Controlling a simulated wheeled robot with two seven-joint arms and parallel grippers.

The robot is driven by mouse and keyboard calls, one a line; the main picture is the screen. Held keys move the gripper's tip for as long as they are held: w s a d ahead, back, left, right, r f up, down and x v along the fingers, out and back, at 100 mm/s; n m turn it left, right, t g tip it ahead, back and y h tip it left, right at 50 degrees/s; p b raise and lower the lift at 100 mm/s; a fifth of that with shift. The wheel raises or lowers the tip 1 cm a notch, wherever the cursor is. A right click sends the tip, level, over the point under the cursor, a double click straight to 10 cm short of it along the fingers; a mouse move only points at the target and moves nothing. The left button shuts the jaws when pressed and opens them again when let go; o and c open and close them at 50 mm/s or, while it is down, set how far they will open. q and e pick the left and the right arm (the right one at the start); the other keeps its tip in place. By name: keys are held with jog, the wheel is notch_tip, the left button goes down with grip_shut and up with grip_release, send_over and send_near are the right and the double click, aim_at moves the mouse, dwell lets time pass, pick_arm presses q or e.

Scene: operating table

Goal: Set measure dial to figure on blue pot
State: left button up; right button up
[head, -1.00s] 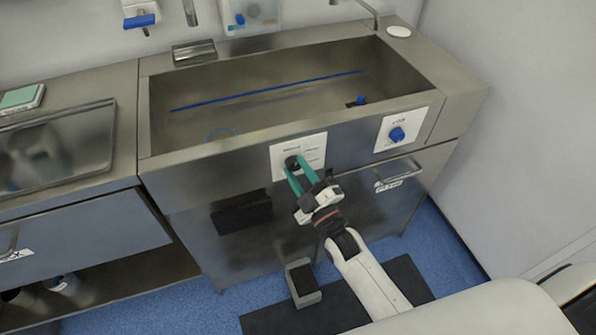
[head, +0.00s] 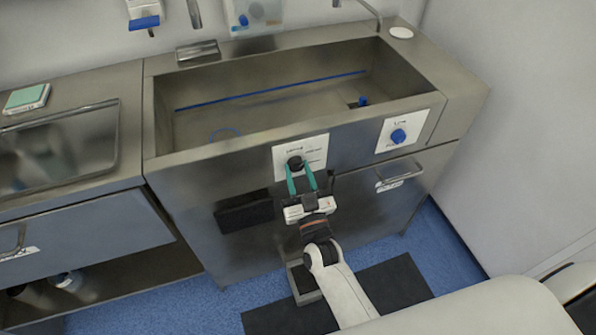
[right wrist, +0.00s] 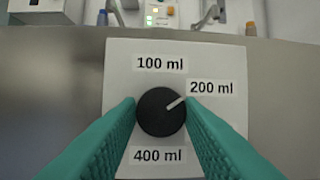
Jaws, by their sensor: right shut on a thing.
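The measure dial (head: 295,163) is a round black knob on a white plate (head: 316,143) on the front of the steel sink unit. In the right wrist view the dial (right wrist: 160,112) sits between labels 100 ml above, 200 ml at the upper right and 400 ml below. Its white mark points to the upper right, at 200 ml. My right gripper (head: 302,176) is shut on the dial, its green fingers on the left and right sides of it. My left gripper is not in view. I cannot make out a blue pot with a figure.
A second white plate with a blue knob (head: 398,136) is to the right, above a drawer handle (head: 400,176). The long sink basin (head: 270,110) lies above the dial. A grey box (head: 304,283) stands on the floor mat below. Containers (head: 66,282) stand on the low left shelf.

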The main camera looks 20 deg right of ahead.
jog(key=shift+a+r+m+h, duration=0.15)
jog(key=shift+m+h, duration=0.25)
jog(key=shift+m, duration=0.3)
jog(key=o, duration=1)
jog(key=shift+s, duration=0.1)
jog(key=shift+c, duration=0.2)
jog(key=shift+s+f, duration=0.2)
jog(key=b+v, duration=0.1)
jog(key=v, duration=1)
jog(key=shift+s, duration=0.35)
